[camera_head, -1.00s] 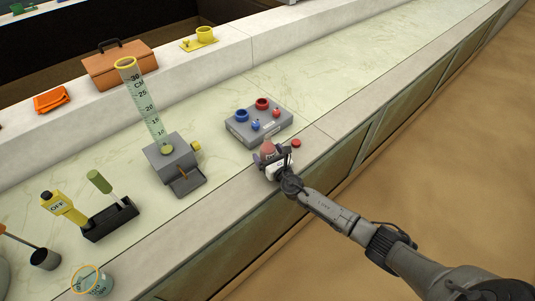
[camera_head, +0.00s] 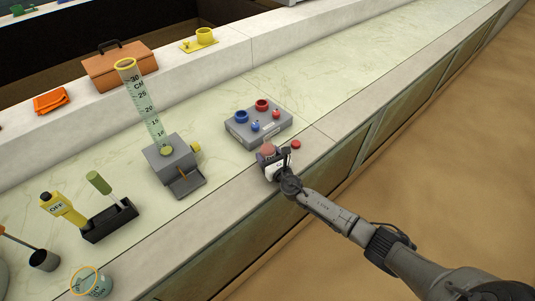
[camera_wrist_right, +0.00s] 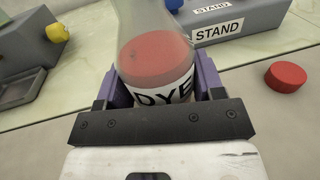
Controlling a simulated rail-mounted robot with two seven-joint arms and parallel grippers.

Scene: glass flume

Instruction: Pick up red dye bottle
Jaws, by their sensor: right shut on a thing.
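The red dye bottle (camera_wrist_right: 158,50) is a clear bottle with red contents and a white label reading "DYE". In the right wrist view it stands between the purple-padded fingers of my right gripper (camera_wrist_right: 155,95), which is shut on it. In the head view my right gripper (camera_head: 271,163) is at the counter's front edge, and the bottle's reddish upper part (camera_head: 267,149) shows above it. I cannot tell whether the bottle's base touches the counter. A red cap (camera_head: 296,144) lies on the counter just right of the gripper; it also shows in the wrist view (camera_wrist_right: 285,76). My left gripper is not in view.
A grey stand (camera_head: 243,134) with blue and red pieces sits just behind the bottle. The counter at right is clear.

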